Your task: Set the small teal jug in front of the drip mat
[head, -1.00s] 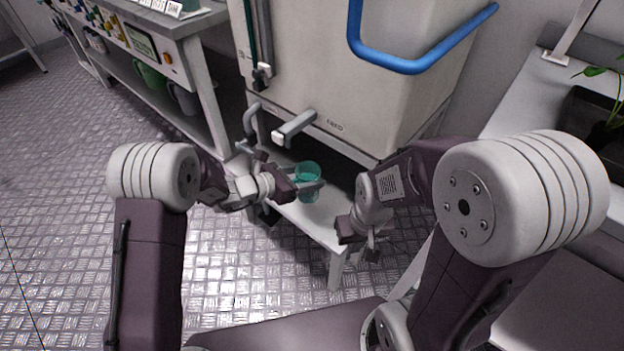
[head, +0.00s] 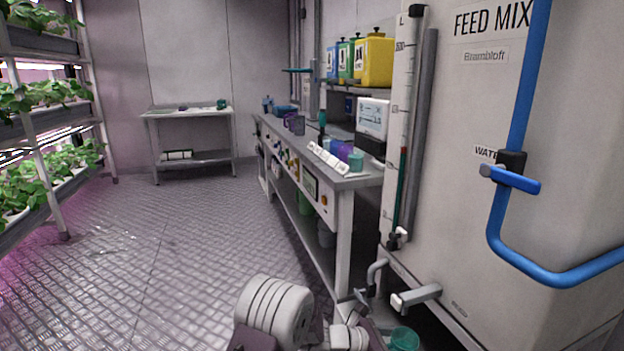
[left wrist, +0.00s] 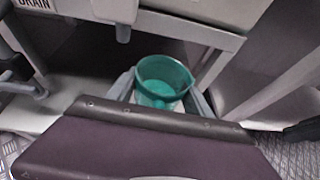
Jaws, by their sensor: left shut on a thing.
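A teal jug (left wrist: 163,72) sits between the two fingers of my left gripper (left wrist: 165,98), which is shut on it, in the left wrist view. The jug is upright with its open top toward the camera. In the head view the jug (head: 404,340) shows at the bottom edge, just below the grey spout of the feed tank, and is cut off by the frame. I cannot tell whether it rests on the low stand or is lifted. My right gripper is out of view. I cannot make out a drip mat.
The feed tank (head: 455,190) with a blue pipe stands at right, its grey spout (head: 415,297) jutting out. A long workbench (head: 345,181) beside it holds cups, cards and coloured canisters. A small table (head: 187,112) stands at the back, plant racks (head: 45,140) at left. The metal floor (head: 150,255) between is clear.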

